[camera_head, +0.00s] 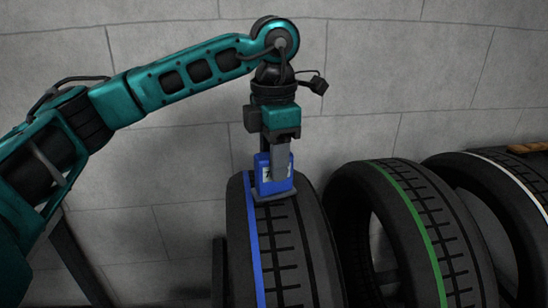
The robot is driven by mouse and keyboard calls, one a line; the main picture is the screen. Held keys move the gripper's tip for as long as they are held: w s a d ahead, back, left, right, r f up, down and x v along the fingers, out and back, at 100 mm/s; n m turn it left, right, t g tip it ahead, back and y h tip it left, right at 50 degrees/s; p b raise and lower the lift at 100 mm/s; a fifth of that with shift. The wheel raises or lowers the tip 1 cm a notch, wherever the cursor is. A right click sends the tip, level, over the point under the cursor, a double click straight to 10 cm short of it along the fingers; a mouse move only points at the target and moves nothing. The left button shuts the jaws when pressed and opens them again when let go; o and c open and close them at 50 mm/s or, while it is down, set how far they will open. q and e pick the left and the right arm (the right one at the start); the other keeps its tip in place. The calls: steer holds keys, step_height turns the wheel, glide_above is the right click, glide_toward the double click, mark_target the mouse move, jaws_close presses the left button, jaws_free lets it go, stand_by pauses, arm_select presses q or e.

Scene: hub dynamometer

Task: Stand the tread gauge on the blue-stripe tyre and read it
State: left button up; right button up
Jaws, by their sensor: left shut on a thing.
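The tread gauge (265,176) is a blue upright block with a pale display on its face. It stands upright at the top of the blue-stripe tyre (283,245), and its base appears to touch the tread just right of the blue stripe. My left gripper (281,165) points down from above and is shut on the gauge, with a grey finger across its right side. The finger hides part of the display, and the reading is too small to make out. My right gripper is not in view.
A green-stripe tyre (435,235) stands close to the right, and a white-stripe tyre (500,190) stands beyond it. A brown object (528,148) shows at the right edge. A grey block wall (420,70) is behind.

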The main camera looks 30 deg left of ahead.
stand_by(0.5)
arm_select(q)
steer(key=o, duration=1.2)
step_height(320, 180, up, 13)
steer(key=shift+f+p, duration=0.1)
steer(key=shift+p, duration=0.95)
